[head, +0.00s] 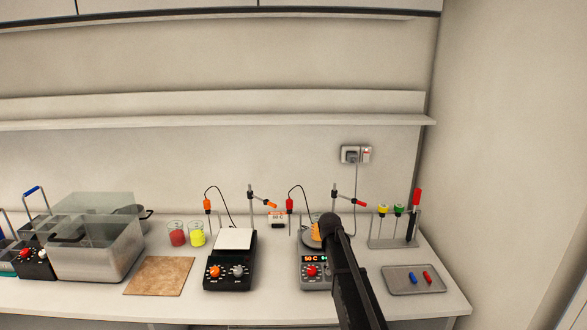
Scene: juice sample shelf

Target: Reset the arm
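My black arm (350,280) rises from the bottom edge, right of centre, in the head view. Its rounded far end overlaps the right hotplate in the picture. No gripper fingers can be made out, so whether they are open or shut does not show. A beaker with orange liquid (316,232) is partly hidden just left of the arm's end, apparently on the right hotplate (309,257). That hotplate has a lit red display reading 50 C, and my arm covers its right side.
Left hotplate (229,275), red beaker (177,236) and yellow beaker (197,236) stand left of the arm. A brown mat (159,276) and clear bath (96,255) are farther left. A tube rack (393,243) and grey tray (400,288) are at right. A shelf (230,122) runs above.

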